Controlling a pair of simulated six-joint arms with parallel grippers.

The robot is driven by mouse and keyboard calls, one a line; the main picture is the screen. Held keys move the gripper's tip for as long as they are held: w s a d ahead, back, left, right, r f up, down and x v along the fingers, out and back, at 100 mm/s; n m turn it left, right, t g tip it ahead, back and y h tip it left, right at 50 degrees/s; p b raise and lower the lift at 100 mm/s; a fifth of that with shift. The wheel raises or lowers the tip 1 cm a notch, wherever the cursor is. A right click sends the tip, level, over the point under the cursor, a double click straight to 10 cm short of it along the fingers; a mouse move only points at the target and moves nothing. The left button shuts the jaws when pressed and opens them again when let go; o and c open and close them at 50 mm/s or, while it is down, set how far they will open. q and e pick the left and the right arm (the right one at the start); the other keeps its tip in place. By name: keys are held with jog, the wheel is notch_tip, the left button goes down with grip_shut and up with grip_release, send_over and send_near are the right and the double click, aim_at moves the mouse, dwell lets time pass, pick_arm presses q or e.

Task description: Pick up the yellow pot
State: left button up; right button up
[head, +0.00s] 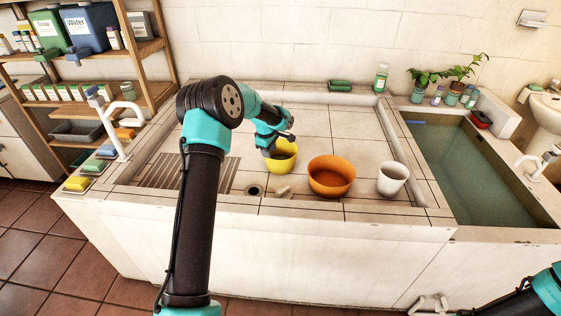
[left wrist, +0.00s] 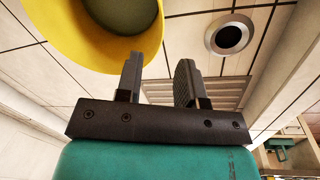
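The yellow pot (head: 285,164) stands upright on the tiled basin top, left of the orange bowl. My left gripper (head: 272,151) is at the pot's left rim in the head view and hides part of it. In the left wrist view the two fingers (left wrist: 159,82) stand apart with nothing clearly between them. The yellow pot (left wrist: 66,50) fills the upper left there, and the left finger overlaps its rim. I cannot tell whether it touches. My right gripper is out of view; only part of that arm shows at the lower right.
The orange bowl (head: 331,176) and a white pot (head: 392,179) stand to the right. A drain hole (head: 254,190) and a small pale piece (head: 283,192) lie in front. A white tap (head: 122,130) rises at the left. A water-filled basin (head: 462,165) is at the right.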

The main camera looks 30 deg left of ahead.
aim_at(271, 161)
pick_arm(q)
jog(key=shift+w+f, duration=0.15)
jog(key=shift+f, duration=0.9)
jog(key=shift+f, duration=0.15)
jog(key=f, duration=0.2)
jog(key=w+f, duration=0.1)
jog(key=f, duration=0.1)
jog(key=shift+w+f, duration=0.1)
jog(key=shift+f, duration=0.3)
jog(key=shift+c, duration=0.5)
grip_shut()
